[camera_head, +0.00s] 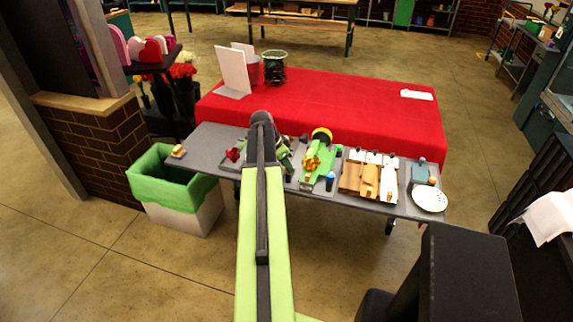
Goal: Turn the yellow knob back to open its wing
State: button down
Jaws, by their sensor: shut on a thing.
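On the grey bench, a tray holds a light green fixture (317,181) with a yellow piece (312,159) on it. I cannot tell which of these yellow parts is the knob, nor the wing's position. My green arm reaches forward over the bench, left of the fixture. Its far end is a dark rounded joint, and what lies past it is hidden behind the arm. I cannot make out my gripper or what it holds.
The grey bench (211,141) also carries a tray of tan and white pieces (368,181) and a white plate (429,198). A red-covered table (370,105) stands behind. A green-lined bin (172,185) is at the left.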

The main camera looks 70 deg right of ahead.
jog(key=n, duration=0.2)
jog(key=n+t, duration=0.1)
jog(key=n, duration=0.1)
jog(key=shift+s+a+h, duration=0.15)
jog(key=shift+s+h, duration=0.05)
jog(key=shift+h, duration=0.2)
jog(key=n+t, duration=0.1)
jog(key=n, duration=0.1)
jog(key=n+t, duration=0.1)
jog(key=n, duration=0.1)
jog(key=shift+s+n, duration=0.2)
jog(key=shift+n, duration=0.1)
jog(key=n+t, duration=0.1)
jog(key=n, duration=0.3)
jog(key=shift+s+t, duration=0.15)
jog(key=shift+t, duration=0.25)
jog(key=shift+n+t+y, duration=0.3)
jog(key=shift+n+y, duration=0.05)
jog(key=shift+n, duration=0.85)
jog(key=shift+n+t+y, duration=0.3)
jog(key=shift+n+y, duration=0.05)
jog(key=shift+n, duration=0.85)
jog(key=shift+s, duration=0.1)
jog(key=c, duration=1.1)
grip_release()
